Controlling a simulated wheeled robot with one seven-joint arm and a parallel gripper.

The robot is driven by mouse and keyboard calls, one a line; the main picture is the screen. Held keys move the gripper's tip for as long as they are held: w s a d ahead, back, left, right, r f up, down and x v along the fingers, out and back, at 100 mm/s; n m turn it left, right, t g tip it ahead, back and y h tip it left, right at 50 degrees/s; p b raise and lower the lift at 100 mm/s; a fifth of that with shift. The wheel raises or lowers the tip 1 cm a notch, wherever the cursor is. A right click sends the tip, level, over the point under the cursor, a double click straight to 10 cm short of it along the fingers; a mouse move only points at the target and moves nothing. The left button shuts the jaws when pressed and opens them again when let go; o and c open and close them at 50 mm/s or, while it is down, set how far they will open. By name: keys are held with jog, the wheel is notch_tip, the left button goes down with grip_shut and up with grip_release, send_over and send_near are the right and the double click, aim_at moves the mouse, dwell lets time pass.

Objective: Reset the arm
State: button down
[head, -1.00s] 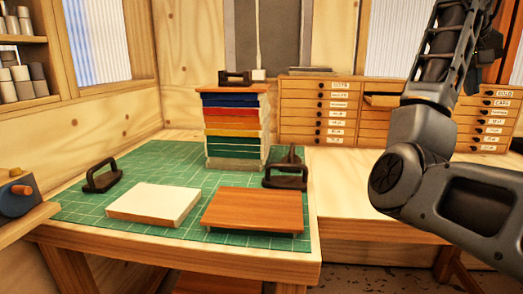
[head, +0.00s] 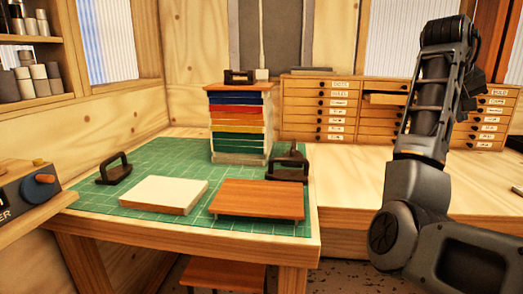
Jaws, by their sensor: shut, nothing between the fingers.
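My arm (head: 425,150) stands at the right of the head view, its upper links raised and folded over near the top edge. I cannot make out my gripper in this view. The arm is apart from the bench and the things on it, and it hides part of the drawer cabinet behind it.
A green cutting mat (head: 150,155) holds a white block (head: 165,194), a wooden board (head: 258,199), black-handled tools (head: 114,168) and a stack of coloured layers (head: 238,120). A drawer cabinet (head: 335,110) stands behind, one drawer (head: 385,98) pulled out. The right bench top (head: 345,185) is largely bare.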

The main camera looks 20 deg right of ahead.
jog(key=a+f+n+t+h, duration=0.15)
jog(key=a+f, duration=0.25)
jog(key=f, duration=0.7)
jog(key=a+f+n+t+h, duration=0.1)
jog(key=a+f+n+t, duration=0.2)
jog(key=f, duration=0.8)
jog(key=s+a+f+n+t+y, duration=0.1)
jog(key=s+a+f+n+t, duration=0.15)
jog(key=a+f, duration=0.4)
jog(key=s+a+f+n+t+y, duration=0.1)
jog(key=s+a+f+t+y, duration=0.2)
jog(key=a+f, duration=0.35)
jog(key=s+a+f+n+t+y, duration=0.1)
jog(key=s+a+y, duration=0.1)
jog(key=s+a, duration=0.6)
jog(key=s+a+f+n+t+y, duration=0.1)
jog(key=s+a+f+t+y, duration=0.1)
jog(key=s+a, duration=0.55)
jog(key=s+a+r+m+y, duration=0.1)
jog(key=s+a+r, duration=0.3)
jog(key=s, duration=0.4)
jog(key=s+a+r+m+y, duration=0.2)
jog(key=s+a+r, duration=0.2)
jog(key=s, duration=0.4)
jog(key=shift+a+r+t, duration=0.25)
jog(key=shift+r+t, duration=0.15)
jog(key=shift+r, duration=0.2)
